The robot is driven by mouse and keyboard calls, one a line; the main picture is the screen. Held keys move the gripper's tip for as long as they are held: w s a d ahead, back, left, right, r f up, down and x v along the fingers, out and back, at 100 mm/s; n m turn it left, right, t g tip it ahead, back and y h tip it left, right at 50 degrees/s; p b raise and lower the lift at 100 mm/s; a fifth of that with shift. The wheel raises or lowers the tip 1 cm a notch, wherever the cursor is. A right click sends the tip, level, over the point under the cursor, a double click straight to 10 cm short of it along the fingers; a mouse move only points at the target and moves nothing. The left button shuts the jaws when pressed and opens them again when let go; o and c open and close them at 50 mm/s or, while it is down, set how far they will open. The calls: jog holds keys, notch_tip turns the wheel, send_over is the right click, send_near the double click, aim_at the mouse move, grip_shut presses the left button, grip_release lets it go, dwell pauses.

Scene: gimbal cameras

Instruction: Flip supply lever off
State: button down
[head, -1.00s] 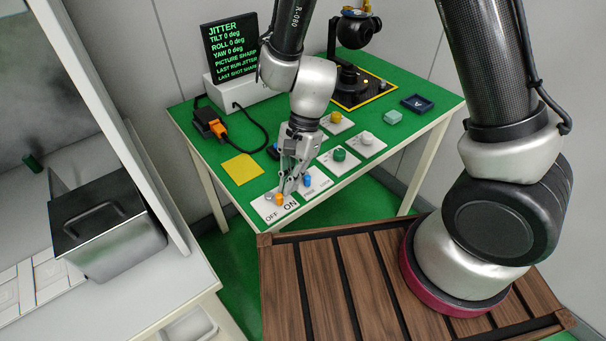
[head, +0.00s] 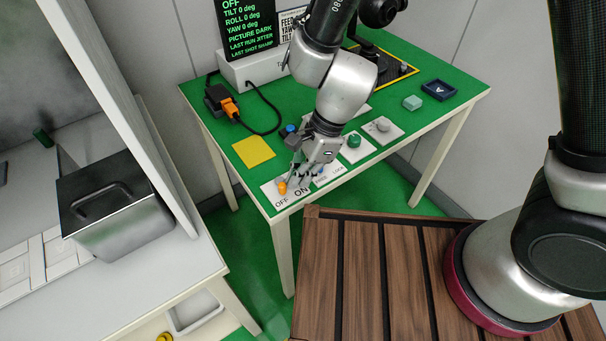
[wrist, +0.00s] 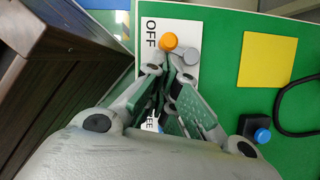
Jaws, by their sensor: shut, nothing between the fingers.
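The supply lever has an orange knob (head: 282,188) and stands on a white plate (head: 284,206) marked OFF and ON at the table's front left corner. Its knob is on the OFF side. The wrist view shows the orange knob (wrist: 169,41) beside the word OFF, with a grey round part (wrist: 190,57) next to it. My gripper (head: 300,180) is shut and empty, low over the plate on the ON side. In the wrist view its fingertips (wrist: 172,64) are just short of the knob; whether they touch it I cannot tell. The screen (head: 248,30) reads OFF and PICTURE DARK.
A yellow square (head: 254,151) lies behind the plate. A green knob (head: 354,140) and a grey knob (head: 383,125) on white plates stand to the right. A black and orange plug (head: 222,101) with a cable lies behind. A wooden slatted surface (head: 360,265) is in front.

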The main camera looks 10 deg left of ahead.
jog(key=shift+w+a, duration=0.45)
jog(key=shift+w, duration=0.1)
jog(key=v, duration=1.2)
